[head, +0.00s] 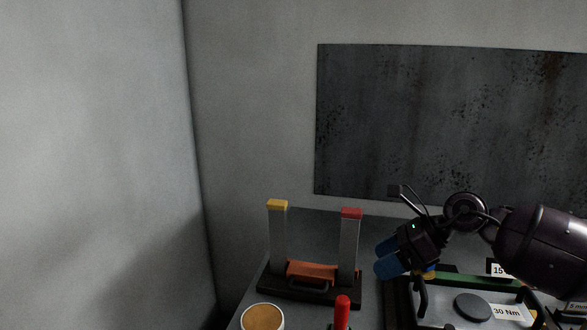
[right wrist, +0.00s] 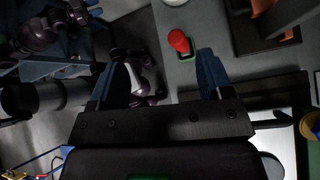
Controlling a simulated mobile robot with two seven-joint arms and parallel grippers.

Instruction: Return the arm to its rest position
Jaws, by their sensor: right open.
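My right gripper (head: 382,258) comes in from the right in the head view, with its two blue fingers pointing left above the table. In the right wrist view my right gripper (right wrist: 162,65) shows its blue fingers wide apart with nothing held between them. A red-topped object (head: 342,308) stands left of and nearer than the gripper; in the right wrist view it shows (right wrist: 179,40) beyond the fingertips, apart from them. My left gripper is not seen in the head view.
A black stand (head: 310,288) has two grey posts capped yellow and red and an orange piece between them. A white cup (head: 262,318) with a brown top is at the front left. A black tray with a green bar (head: 465,281) and a "30 Nm" label (head: 508,312) lies below the arm.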

